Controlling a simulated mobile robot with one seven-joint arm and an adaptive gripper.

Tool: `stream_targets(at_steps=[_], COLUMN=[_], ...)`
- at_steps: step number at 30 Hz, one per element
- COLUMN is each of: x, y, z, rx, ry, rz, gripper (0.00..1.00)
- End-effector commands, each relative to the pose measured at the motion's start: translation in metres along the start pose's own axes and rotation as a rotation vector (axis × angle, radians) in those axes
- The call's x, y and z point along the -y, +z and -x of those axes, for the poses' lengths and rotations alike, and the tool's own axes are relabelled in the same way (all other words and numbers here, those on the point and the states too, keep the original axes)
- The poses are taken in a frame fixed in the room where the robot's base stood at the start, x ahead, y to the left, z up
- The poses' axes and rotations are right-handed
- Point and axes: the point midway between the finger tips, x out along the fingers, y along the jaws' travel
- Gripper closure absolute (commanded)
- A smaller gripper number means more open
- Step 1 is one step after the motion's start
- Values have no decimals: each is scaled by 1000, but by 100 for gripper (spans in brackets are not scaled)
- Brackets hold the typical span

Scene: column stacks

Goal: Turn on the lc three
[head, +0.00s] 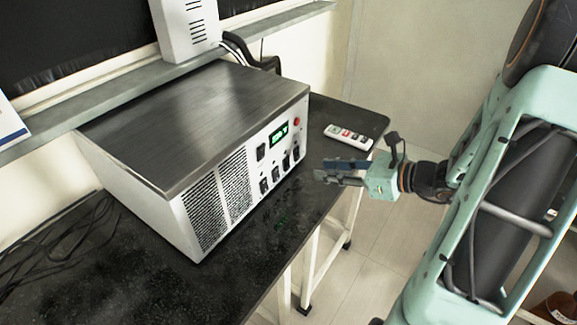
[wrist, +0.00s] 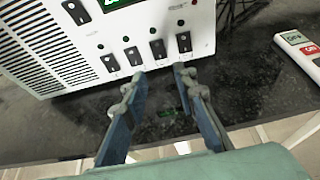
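A white control box (head: 225,130) with a dark top stands on a black table. Its front has a lower row of black rocker switches (head: 276,171), also in the wrist view (wrist: 133,56); their labels are too small to read, so I cannot tell which is lc three. The third switch from the left (wrist: 158,48) lies ahead of the gap between my fingers, and the rightmost one (wrist: 184,41) lies just beyond the right fingertip. My gripper (head: 322,170) is to the right of the panel, its fingers parted and empty in the wrist view (wrist: 160,73). I see no clear contact with the panel.
A lit green display (head: 278,134), a larger black switch (head: 261,152) and a red button (head: 297,122) sit higher on the panel. A white remote (head: 348,136) lies on the black table (head: 190,285) beside the box. Cables (head: 60,240) lie at left.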

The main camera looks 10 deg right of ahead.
Motion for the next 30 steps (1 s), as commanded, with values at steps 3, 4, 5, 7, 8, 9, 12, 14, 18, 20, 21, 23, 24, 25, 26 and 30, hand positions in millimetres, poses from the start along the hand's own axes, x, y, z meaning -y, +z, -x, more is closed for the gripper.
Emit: stream_targets(at_steps=[3, 4, 5, 7, 8, 9, 12, 14, 18, 20, 21, 23, 24, 25, 26, 30], x=[-1, -2, -2, -2, -2, -2, -2, -2, -1, -1, -1, -1, -1, -1, -1, -1], y=[0, -1, -1, -1, -1, -1, -2, -1, -1, -1, -1, 0, 0, 0, 0, 0], z=[-15, -20, -25, -39, -45, -53, -72, -81, -97, -101, -103, -105, -105, -106, -106, -105], rx=[2, 1, 1, 1, 0, 0, -1, -1, -2, -2, -2, -2, -2, -2, -2, -3], ry=[5, 6, 5, 7, 6, 6, 5, 5, 3, 3, 4, 3, 3, 2, 2, 2], rz=[0, 0, -1, 1, 1, 1, 2, 2, 3, 4, 4, 4, 4, 4, 4, 4], gripper=[74, 74, 74, 74, 74, 74, 74, 74, 74, 74, 74, 74, 74, 74, 74, 74])
